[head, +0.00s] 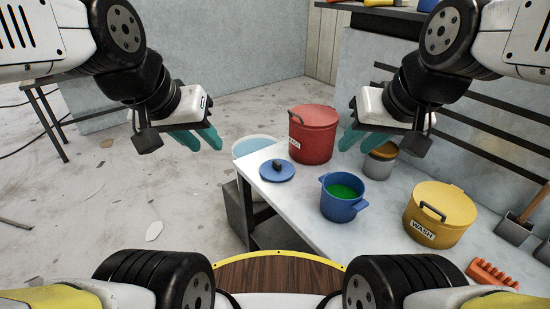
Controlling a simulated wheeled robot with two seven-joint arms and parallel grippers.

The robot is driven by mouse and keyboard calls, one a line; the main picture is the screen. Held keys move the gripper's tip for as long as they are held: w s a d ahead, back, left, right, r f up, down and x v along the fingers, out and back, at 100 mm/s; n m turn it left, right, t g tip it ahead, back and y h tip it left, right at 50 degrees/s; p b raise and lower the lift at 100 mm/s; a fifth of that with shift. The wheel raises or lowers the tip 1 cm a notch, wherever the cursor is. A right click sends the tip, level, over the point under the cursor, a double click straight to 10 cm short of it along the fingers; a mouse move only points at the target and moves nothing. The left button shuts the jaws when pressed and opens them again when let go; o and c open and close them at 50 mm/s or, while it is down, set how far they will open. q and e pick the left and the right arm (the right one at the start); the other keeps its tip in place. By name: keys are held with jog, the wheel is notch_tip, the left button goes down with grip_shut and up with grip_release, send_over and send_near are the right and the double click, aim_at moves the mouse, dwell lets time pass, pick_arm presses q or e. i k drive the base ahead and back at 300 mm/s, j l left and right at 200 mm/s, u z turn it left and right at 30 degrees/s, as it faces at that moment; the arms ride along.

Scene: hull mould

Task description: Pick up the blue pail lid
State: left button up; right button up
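The blue pail lid (276,172) lies flat on the white table, near its left corner. It is a round disc with a small dark knob on top. The blue pail (344,204) stands uncovered to its right, with green contents showing. My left gripper (203,139) is in the air to the upper left of the lid, its teal fingers apart and nothing between them. My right gripper (362,139) is in the air to the upper right of the lid, its teal fingers also apart and empty. Neither gripper touches the lid.
A lidded red pot (312,138) stands behind the lid. A yellow pot marked WASH (438,218) and a grey pot with an orange-brown top (379,163) stand to the right on the white table (300,212). An orange brush-like thing (491,273) lies at the front right. A pale bucket (254,145) is behind the table's left corner.

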aim_at(277, 170)
jog(key=i+j+z, duration=0.2)
jog(key=j+z, duration=0.2)
jog(key=j, duration=0.15)
jog(key=i+j+z, duration=0.15)
jog(key=j+z, duration=0.2)
jog(key=j, duration=0.25)
jog(key=j+z, duration=0.4)
jog(key=j, duration=0.2)
